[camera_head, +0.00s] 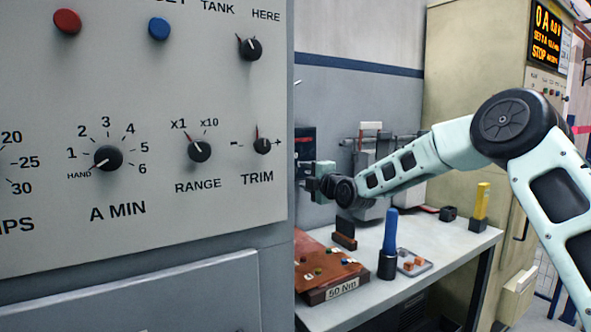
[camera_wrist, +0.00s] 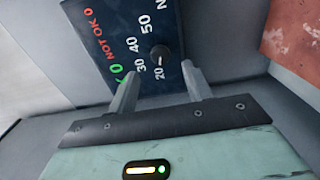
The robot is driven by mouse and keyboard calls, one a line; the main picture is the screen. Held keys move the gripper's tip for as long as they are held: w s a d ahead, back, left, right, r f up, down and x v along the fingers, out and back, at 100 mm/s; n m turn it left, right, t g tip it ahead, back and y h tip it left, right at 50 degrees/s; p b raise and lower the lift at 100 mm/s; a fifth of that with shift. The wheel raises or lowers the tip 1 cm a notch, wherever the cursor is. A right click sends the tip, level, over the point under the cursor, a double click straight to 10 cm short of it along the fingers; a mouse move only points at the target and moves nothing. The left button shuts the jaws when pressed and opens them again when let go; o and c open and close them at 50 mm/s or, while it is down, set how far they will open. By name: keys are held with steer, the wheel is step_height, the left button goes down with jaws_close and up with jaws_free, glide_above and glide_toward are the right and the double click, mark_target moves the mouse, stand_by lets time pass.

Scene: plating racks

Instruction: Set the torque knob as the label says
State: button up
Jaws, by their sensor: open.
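The torque knob (camera_wrist: 160,54) is a small round black knob on a dark blue panel (camera_wrist: 186,48) in the wrist view. White marks 20, 30, 40 and 50 run around it, with green and red lettering at the left. Which mark its pointer faces is too small to tell. In the head view the label (camera_head: 342,289) reads "50 Nm" on the front of a reddish-brown tray (camera_head: 312,296). My gripper (camera_wrist: 161,72) is open, its fingertips on either side of the knob's near side, with no clear grip on it. It also shows in the head view (camera_head: 312,184), small and partly unclear.
A large grey panel (camera_head: 240,200) with other knobs stands close at the left. On the bench (camera_head: 440,250) are a blue-handled tool (camera_head: 390,232), a small tray with orange pieces (camera_head: 428,266) and a yellow block (camera_head: 482,201). A cabinet with a lit display (camera_head: 547,35) stands behind.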

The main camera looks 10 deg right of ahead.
steer(key=p+x, duration=0.1)
steer(key=x, duration=0.5)
steer(key=shift+w, duration=0.2)
steer(key=c, duration=1)
